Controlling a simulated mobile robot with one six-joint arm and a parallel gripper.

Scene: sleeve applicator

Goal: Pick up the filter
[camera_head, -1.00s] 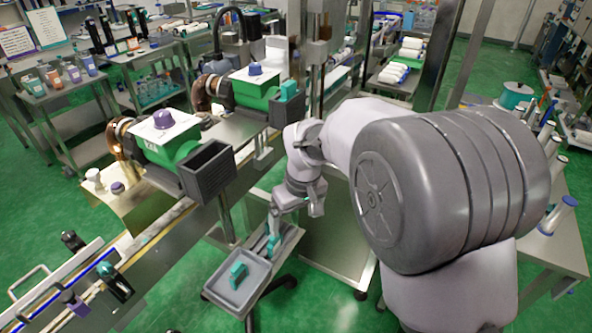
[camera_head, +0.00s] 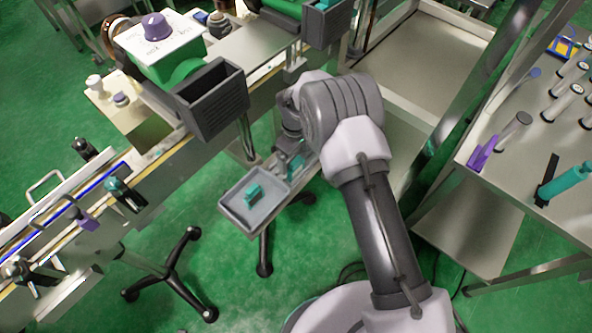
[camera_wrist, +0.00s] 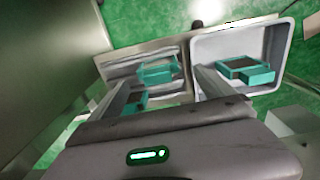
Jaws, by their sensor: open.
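The filters appear to be small teal blocks with dark recessed faces. One filter (camera_wrist: 245,71) lies in the grey tray, and it also shows in the head view (camera_head: 253,193). Another filter (camera_wrist: 158,71) lies in the metal compartment beside that tray, between and beyond my fingertips. A third teal piece (camera_wrist: 136,101) is partly hidden behind my left finger. My gripper (camera_wrist: 163,79) is open above the metal compartment, with nothing visibly held. In the head view my wrist hides most of this compartment.
The grey tray (camera_head: 234,206) stands at the conveyor's side. A dark open bin (camera_head: 211,97) and a green machine with a purple knob (camera_head: 156,27) stand above it. A steel table (camera_head: 568,130) with rollers is at right.

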